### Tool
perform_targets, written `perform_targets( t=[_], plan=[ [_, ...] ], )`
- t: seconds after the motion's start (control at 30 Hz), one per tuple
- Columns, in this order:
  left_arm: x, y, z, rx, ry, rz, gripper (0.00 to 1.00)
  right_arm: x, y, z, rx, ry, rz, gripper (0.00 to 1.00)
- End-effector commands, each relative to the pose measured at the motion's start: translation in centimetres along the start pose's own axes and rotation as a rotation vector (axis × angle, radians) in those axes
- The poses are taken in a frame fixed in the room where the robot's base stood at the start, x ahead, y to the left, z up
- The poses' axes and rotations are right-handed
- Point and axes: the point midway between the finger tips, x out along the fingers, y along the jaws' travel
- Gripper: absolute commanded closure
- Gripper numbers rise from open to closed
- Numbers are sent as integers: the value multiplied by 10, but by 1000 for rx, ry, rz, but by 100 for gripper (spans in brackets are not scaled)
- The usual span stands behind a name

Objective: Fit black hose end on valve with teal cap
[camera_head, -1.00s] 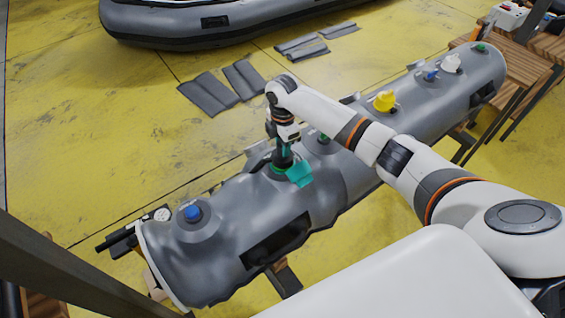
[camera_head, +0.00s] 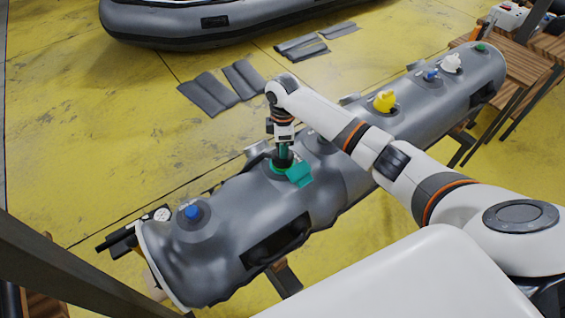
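The valve with the teal cap (camera_head: 300,174) is on top of the long grey inflatable tube (camera_head: 230,190). The cap hangs open to the right of its green valve ring (camera_head: 279,169). My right gripper (camera_head: 283,159) points straight down at this valve. A dark upright piece shows between the gripper and the ring, and it seems to meet the ring. A dark curved piece, perhaps the black hose (camera_head: 256,154), lies just left of the gripper. The fingers are too small and dark to tell open from shut. My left gripper is out of view.
The tube also carries a blue-capped valve (camera_head: 193,212), a yellow cap (camera_head: 385,100), another blue cap (camera_head: 431,75) and a white cap (camera_head: 452,63). Grey pads (camera_head: 208,93) lie on the open yellow floor.

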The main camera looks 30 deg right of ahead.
Motion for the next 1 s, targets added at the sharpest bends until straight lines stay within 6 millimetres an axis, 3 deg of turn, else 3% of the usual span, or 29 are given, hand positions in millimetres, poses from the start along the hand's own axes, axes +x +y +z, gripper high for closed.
perform_targets(
  t=[0.1, 0.47, 1.0],
  plan=[
    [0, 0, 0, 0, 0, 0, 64, 0, 0, 0, -1, 0, 0, 45],
    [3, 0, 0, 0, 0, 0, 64, -7, 0, 0, -3, -1, -2, 45],
    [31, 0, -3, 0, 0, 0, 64, -106, -1, 1, -3, -2, -2, 45]
  ],
)
